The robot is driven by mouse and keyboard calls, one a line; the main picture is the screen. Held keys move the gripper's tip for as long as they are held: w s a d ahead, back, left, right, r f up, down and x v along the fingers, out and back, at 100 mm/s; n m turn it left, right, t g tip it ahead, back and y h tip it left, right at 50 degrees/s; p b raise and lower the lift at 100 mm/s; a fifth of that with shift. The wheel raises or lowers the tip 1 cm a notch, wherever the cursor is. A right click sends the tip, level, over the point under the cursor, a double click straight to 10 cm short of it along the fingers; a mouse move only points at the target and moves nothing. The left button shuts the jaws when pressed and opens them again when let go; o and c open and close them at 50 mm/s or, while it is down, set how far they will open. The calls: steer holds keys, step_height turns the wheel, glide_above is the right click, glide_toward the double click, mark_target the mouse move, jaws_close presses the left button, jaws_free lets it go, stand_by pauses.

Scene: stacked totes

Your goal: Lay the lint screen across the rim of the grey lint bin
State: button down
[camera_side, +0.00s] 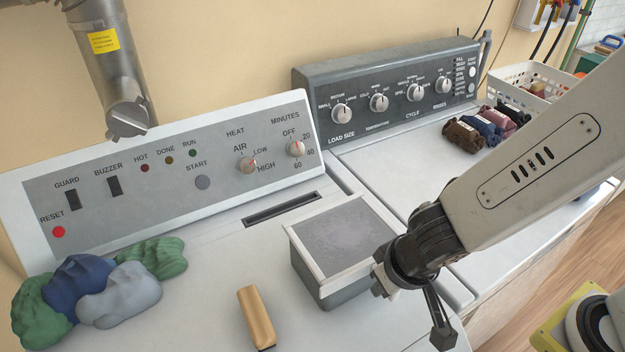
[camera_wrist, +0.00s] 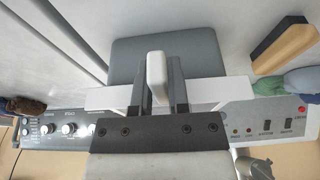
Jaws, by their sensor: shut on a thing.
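The lint screen (camera_side: 341,238) is a grey mesh in a white frame. It lies roughly level over the grey lint bin (camera_side: 345,292), covering its opening in the side view; I cannot tell whether the frame touches the rim. In the wrist view, the white frame (camera_wrist: 208,91) extends past both sides of the bin (camera_wrist: 125,52). My gripper (camera_side: 382,278) is at the screen's near right edge. In the wrist view, my gripper (camera_wrist: 158,82) is shut on the screen's white tab (camera_wrist: 157,68). The bin's inside is hidden.
A wooden-backed brush (camera_side: 256,318) lies left of the bin. Green, blue and pale cloths (camera_side: 80,295) are further left. A slot (camera_side: 280,209) and the control panel (camera_side: 190,170) are behind. Rolled dark cloths (camera_side: 485,130) and a white basket (camera_side: 530,82) stand at the back right.

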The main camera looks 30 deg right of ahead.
steer(key=shift+f, duration=0.15)
steer(key=c, duration=0.6)
jaws_free()
steer(key=shift+v, duration=6.1)
steer(key=shift+w, duration=0.1)
steer(key=shift+g, duration=0.4)
steer(key=w+d+f, duration=0.2)
steer(key=d+f, duration=0.1)
steer(key=d, duration=0.4)
steer(key=w+d+f, duration=0.2)
steer(key=d+f, duration=0.1)
steer(key=d, duration=0.4)
steer(key=w+d+f, duration=0.2)
steer(key=d+f, duration=0.1)
steer(key=d, duration=0.4)
steer(key=shift+w+d+f, duration=0.1)
steer(key=shift+w+f, duration=0.15)
steer(key=shift+f, duration=0.05)
